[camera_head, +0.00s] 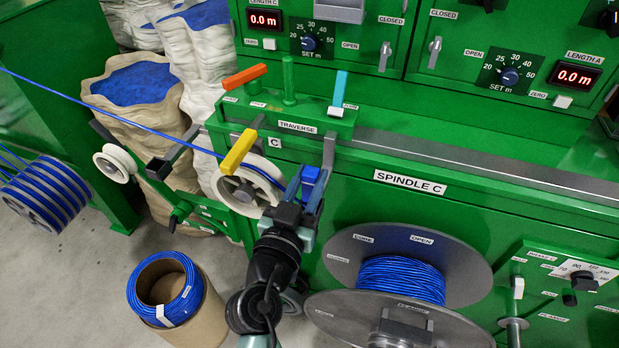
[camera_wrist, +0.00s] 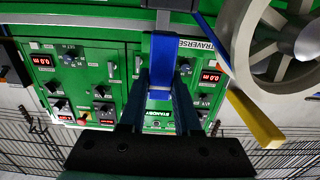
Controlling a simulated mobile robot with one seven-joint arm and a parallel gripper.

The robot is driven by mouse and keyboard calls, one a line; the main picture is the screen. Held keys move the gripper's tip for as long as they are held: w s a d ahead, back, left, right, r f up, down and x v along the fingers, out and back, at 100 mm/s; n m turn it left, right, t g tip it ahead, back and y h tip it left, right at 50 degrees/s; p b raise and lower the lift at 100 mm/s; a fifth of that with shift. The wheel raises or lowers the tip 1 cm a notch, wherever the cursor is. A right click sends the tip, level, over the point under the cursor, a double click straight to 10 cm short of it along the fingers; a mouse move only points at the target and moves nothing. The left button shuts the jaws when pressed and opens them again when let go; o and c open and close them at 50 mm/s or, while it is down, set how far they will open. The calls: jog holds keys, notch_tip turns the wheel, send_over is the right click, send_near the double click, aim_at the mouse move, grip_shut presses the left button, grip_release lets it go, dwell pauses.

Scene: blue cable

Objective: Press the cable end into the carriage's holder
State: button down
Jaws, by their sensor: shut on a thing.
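My gripper (camera_head: 301,190) is at the machine front, just right of the wheel marked C. The green traverse carriage (camera_head: 318,127) is just above. A grey upright piece (camera_head: 329,150), perhaps its holder, hangs at its right, close to the blue piece. I cannot tell whether they touch. The blue cable (camera_head: 110,107) runs from the left to the wheel (camera_head: 268,190).
Yellow (camera_head: 238,152), orange (camera_head: 245,76) and light blue (camera_head: 340,88) levers stick out around the carriage. A large grey spool (camera_head: 465,268) with blue cable is at lower right. A cardboard tube (camera_head: 190,325) with a blue coil stands on the floor at lower left.

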jog(key=shift+f+b, duration=2.05)
jog(key=shift+b, duration=0.35)
dwell(0.9)
jog(key=c, duration=0.5)
grip_release()
jog(key=shift+c, duration=0.2)
jog(key=b+v, duration=0.2)
jog(key=v, duration=0.6)
dwell(0.6)
dwell(0.4)
